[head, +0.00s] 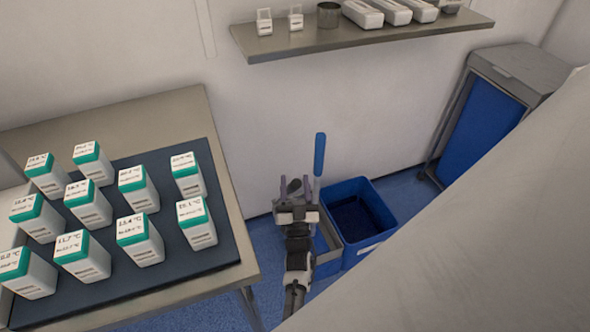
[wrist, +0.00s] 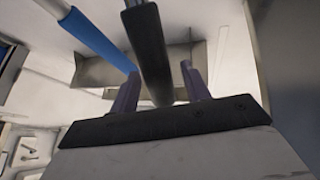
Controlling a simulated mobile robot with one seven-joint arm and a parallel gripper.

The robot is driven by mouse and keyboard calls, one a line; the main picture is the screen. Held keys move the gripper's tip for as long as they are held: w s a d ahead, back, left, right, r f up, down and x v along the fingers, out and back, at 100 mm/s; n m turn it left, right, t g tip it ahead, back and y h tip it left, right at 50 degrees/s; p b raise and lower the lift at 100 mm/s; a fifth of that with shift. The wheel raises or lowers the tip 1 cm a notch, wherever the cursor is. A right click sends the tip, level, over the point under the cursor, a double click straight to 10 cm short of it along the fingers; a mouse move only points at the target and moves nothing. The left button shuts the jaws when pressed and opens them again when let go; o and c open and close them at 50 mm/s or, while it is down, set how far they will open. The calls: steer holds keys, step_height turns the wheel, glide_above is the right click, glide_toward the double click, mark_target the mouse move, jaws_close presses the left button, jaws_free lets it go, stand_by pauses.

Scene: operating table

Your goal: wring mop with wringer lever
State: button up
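My gripper (head: 295,189) is low beside the blue mop bucket (head: 384,212), over the grey wringer part (head: 327,243) at the bucket's left side. A blue-gripped handle (head: 319,154) stands upright just right of my gripper; it also shows in the wrist view (wrist: 95,40). In the wrist view, a dark cylindrical grip on a metal rod, seemingly the wringer lever (wrist: 148,45), lies between the two purple fingers of my gripper (wrist: 160,88). The fingers are apart, with a gap visible on the right of the grip. The mop head cannot be made out.
A table (head: 150,108) at left holds a dark mat (head: 190,262) with several green-lidded containers (head: 138,240). A wall shelf (head: 350,38) is above. A blue-sided cart (head: 485,120) stands at right. A pale slanted surface (head: 480,240) blocks the lower right.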

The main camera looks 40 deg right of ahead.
steer(key=b+v, duration=0.1)
steer(key=v, duration=0.6)
steer(key=shift+s+a+b, duration=0.15)
steer(key=shift+s+b, duration=0.05)
steer(key=shift+b, duration=0.15)
steer(key=shift+f, duration=0.1)
steer(key=shift+c, duration=0.2)
